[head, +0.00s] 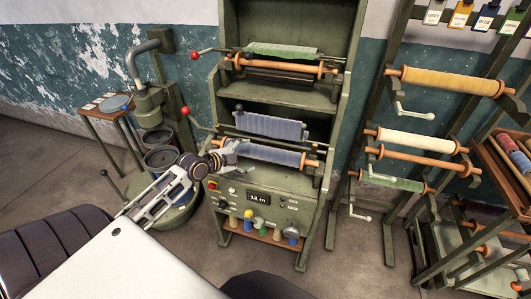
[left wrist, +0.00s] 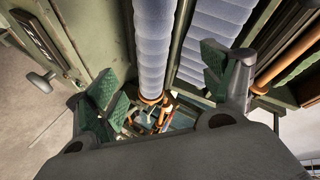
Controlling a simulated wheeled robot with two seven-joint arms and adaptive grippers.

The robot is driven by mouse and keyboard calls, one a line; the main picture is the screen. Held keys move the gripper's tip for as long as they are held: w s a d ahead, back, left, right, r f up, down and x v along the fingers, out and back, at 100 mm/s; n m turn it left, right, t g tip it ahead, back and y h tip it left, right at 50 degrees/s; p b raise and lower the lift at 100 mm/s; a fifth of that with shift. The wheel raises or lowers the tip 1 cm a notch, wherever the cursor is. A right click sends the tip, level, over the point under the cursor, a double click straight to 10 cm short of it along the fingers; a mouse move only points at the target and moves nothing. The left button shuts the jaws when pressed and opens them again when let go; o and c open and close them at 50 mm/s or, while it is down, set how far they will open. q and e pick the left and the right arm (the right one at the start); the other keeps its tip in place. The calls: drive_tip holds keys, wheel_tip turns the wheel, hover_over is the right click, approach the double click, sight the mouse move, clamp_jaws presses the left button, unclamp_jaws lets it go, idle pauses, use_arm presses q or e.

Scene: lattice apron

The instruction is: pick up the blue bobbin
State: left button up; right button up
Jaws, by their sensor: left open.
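A long blue-wound bobbin (head: 272,155) with orange wooden ends lies across the front of the green machine, above its control panel. A small blue spool (head: 292,233) stands low on the machine's front shelf. My left gripper (head: 228,156) is at the left end of the long bobbin in the head view and covers part of that end. In the left wrist view my left gripper (left wrist: 165,88) is open, and the blue roll (left wrist: 154,45) runs between its green-padded fingers in the picture. I cannot tell whether they touch. My right gripper is not in view.
Blue cloth (head: 268,125) hangs just behind the long bobbin, with a green roll (head: 283,50) above. Red-knobbed levers (head: 187,113) stick out on the machine's left. A rack (head: 345,190) with yellow, cream and green rolls stands at right.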

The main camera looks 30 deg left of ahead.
sight(267, 154)
use_arm(q)
drive_tip(key=shift+s+d+f+m+g, duration=0.15)
drive_tip(key=shift+f+m, duration=0.1)
drive_tip(key=shift+m, duration=0.85)
drive_tip(key=shift+s+a+f+m+g, duration=0.15)
drive_tip(key=shift+f+m, duration=0.1)
drive_tip(key=shift+m, duration=0.85)
drive_tip(key=shift+d, duration=0.1)
drive_tip(key=shift+w, duration=0.15)
drive_tip(key=shift+p+x, duration=0.35)
drive_tip(key=shift+x, duration=3.8)
drive_tip(key=shift+d, duration=0.1)
drive_tip(key=shift+w, duration=0.15)
drive_tip(key=shift+d+r+p+x, duration=0.1)
drive_tip(key=shift+p+x, duration=0.2)
drive_tip(key=shift+x, duration=0.45)
drive_tip(key=shift+d+r+p+x, duration=0.15)
drive_tip(key=shift+p+x, duration=0.15)
drive_tip(key=shift+x, duration=1.5)
